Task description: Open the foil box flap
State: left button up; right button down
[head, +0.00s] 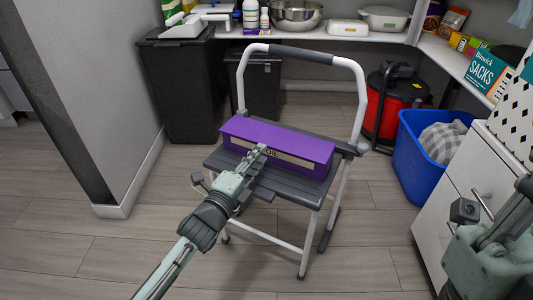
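A long purple foil box (290,138) lies across the dark seat of a step stool (252,178).
The stool's white handle frame (361,95) rises behind the box. Black bins (180,90) stand behind at left. A red vacuum (393,104), a blue laundry basket (410,160) and a white cabinet (450,205) are at right. The floor in front is clear.

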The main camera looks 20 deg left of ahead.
aim_at(275, 137)
pick_arm(q)
jog(key=shift+w+d, duration=0.2)
jog(key=shift+w, duration=0.65)
jog(key=shift+w+d, duration=0.15)
jog(key=shift+w, duration=0.65)
jog(key=shift+c, duration=0.2)
grip_shut()
